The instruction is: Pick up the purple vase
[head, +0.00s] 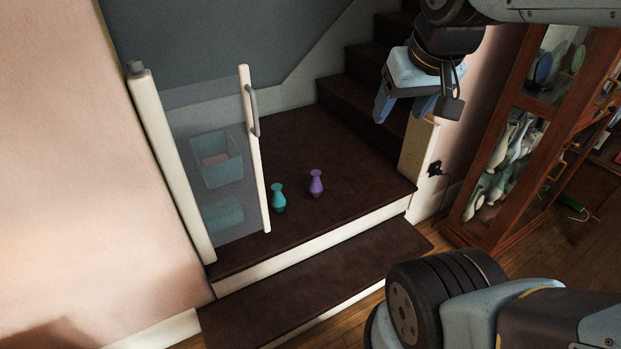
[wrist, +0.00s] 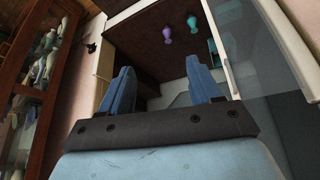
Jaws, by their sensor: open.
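The purple vase (head: 316,184) stands upright on the dark brown landing (head: 330,140) in the head view, near its front edge. A teal vase (head: 278,197) stands to its left, apart from it. My gripper (head: 406,108) is raised at the upper right, well away from both vases, with its blue fingers apart and nothing between them. In the wrist view, the purple vase (wrist: 167,34) shows beyond the open fingers (wrist: 163,88), with the teal vase (wrist: 192,23) to its right.
A glass gate (head: 254,145) with a white post stands left of the vases, with teal bins (head: 216,160) seen through it. Dark stairs (head: 362,85) rise behind. A glass-fronted wooden cabinet (head: 490,190) stands at the right. The landing right of the purple vase is clear.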

